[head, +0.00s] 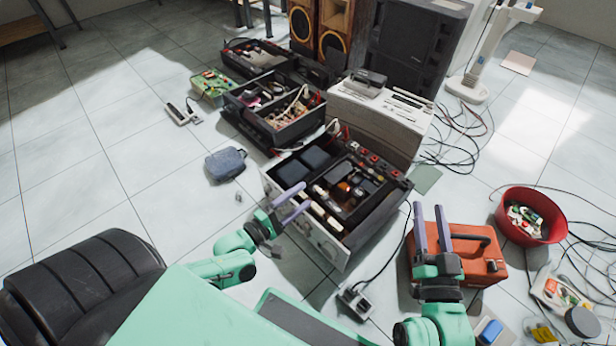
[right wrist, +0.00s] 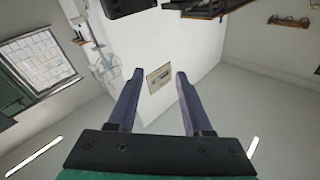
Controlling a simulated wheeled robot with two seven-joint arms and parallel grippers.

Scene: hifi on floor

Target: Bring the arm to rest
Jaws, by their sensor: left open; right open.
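My left gripper (head: 291,204) is open and empty, with its fingers near the left front corner of an open hi-fi unit (head: 335,250) on the floor. I cannot tell whether it touches the unit. My right gripper (head: 431,226) is open with its two fingers pointing up, in front of an orange case (head: 482,268) in the head view. In the right wrist view its fingers (right wrist: 156,104) are spread with nothing between them, against a white wall and ceiling.
Open equipment boxes (head: 285,125) stand behind the hi-fi unit, with speakers (head: 335,28) at the back. A red bowl (head: 531,216) of small parts and loose cables lie at the right. A blue-grey pouch (head: 225,164) lies left of centre. The left tiled floor (head: 90,150) is clear.

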